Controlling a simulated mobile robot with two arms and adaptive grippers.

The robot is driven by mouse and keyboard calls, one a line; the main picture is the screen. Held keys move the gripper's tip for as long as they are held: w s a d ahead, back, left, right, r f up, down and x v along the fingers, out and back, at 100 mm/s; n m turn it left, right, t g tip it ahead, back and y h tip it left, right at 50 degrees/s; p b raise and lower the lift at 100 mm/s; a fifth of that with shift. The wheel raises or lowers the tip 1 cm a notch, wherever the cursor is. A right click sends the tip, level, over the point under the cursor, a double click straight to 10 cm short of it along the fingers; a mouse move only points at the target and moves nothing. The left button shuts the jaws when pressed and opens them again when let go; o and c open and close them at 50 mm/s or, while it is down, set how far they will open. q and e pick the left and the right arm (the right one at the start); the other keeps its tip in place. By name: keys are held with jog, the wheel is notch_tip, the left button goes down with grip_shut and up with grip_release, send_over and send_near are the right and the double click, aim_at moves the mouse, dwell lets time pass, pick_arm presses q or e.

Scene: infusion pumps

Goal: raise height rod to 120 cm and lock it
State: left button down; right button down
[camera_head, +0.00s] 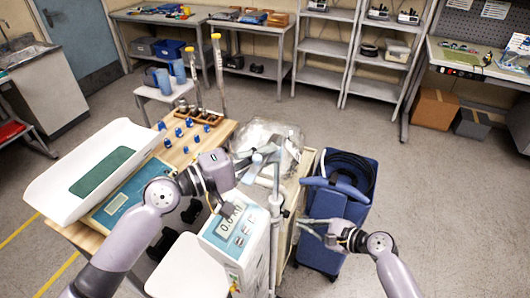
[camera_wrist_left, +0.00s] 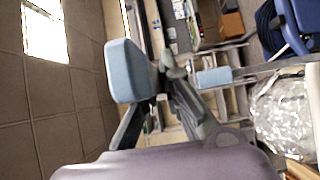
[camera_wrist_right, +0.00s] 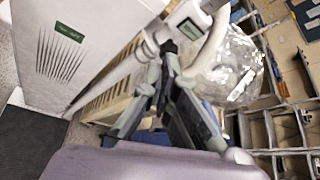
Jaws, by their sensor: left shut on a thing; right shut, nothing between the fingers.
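The height rod (camera_head: 275,180) stands upright beside the scale with the digital display (camera_head: 228,220). Its grey-blue head piece (camera_head: 270,148) is at the top and also shows in the left wrist view (camera_wrist_left: 130,72). My left gripper (camera_head: 262,156) is shut on the height rod at its head piece; the exact contact is partly hidden. The rod's collar (camera_head: 276,203) is lower down; a white fitting with a small display (camera_wrist_right: 190,22) shows close in the right wrist view. My right gripper (camera_head: 302,224) is shut and empty just right of the collar. Its fingertips (camera_wrist_right: 168,48) are close to the white fitting; contact is unclear.
A blue bin with black hose (camera_head: 345,180) stands at the right. A clear plastic bag (camera_head: 280,138) is behind the rod. A wooden table with blue weights (camera_head: 190,122) and a white baby scale (camera_head: 90,170) are at the left. The floor beyond the bin is free.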

jog(key=shift+w+a, duration=0.3)
jog(key=shift+a, duration=0.45)
jog(key=shift+w+a, duration=0.3)
jog(key=shift+a, duration=0.5)
jog(key=shift+w+a, duration=0.3)
jog(key=shift+a, duration=0.45)
jog(key=shift+w+d+f, duration=0.1)
jog(key=shift+w+d, duration=0.05)
jog(key=shift+w+r, duration=0.15)
jog(key=shift+r, duration=0.05)
jog(key=shift+w+r, duration=0.2)
jog(key=shift+w, duration=0.05)
jog(key=shift+w+d+r, duration=0.15)
jog(key=shift+w+d, duration=0.05)
jog(key=shift+w, duration=0.25)
jog(key=shift+d, duration=0.1)
jog(key=shift+r, duration=0.15)
jog(key=s+d, duration=0.2)
jog(key=d, duration=0.3)
jog(key=shift+s+d+r, duration=0.25)
